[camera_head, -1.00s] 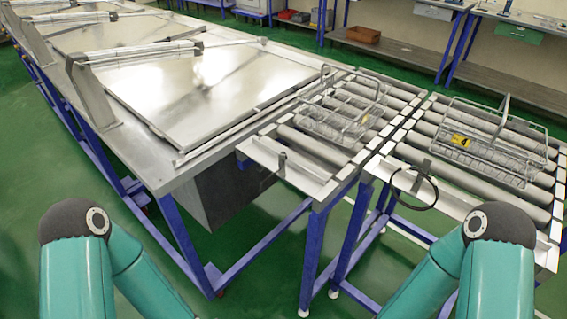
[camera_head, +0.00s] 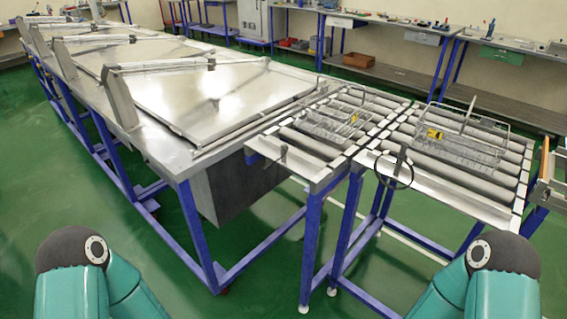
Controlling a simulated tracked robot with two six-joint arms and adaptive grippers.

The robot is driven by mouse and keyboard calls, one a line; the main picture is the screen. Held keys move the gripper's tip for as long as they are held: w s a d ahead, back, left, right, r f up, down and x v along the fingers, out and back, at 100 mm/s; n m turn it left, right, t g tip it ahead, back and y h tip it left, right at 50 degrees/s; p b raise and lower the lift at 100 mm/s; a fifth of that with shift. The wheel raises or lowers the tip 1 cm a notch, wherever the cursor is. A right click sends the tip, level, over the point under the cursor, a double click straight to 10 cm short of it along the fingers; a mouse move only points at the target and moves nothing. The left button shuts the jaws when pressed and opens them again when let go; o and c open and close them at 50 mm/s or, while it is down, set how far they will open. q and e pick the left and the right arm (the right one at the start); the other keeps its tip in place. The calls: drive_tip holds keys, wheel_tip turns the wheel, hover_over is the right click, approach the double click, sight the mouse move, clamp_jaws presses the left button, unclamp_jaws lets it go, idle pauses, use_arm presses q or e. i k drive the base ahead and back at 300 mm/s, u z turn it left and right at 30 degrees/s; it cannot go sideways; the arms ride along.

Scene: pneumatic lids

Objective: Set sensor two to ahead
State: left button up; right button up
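Two small dark devices stand on the front edges of the roller conveyors; which one is sensor two I cannot tell, as no label is readable. One small device (camera_head: 284,154) is on the left conveyor's front plate. The other device (camera_head: 401,158) is on the right conveyor's front plate, with a black ring or cable loop (camera_head: 394,184) hanging at it. Their setting is too small to read. Only teal links of my two arms show at the bottom corners; both grippers are out of view, and nothing of mine touches the devices.
A wire basket with a yellow tag (camera_head: 458,140) sits on the right rollers, and another wire basket (camera_head: 335,118) on the left rollers. A long steel tank with flat lids (camera_head: 195,95) extends left. Green floor (camera_head: 120,255) in front is clear.

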sight(285, 148)
drive_tip(key=z, duration=0.15)
drive_tip(key=i, duration=0.9)
drive_tip(key=z, duration=0.5)
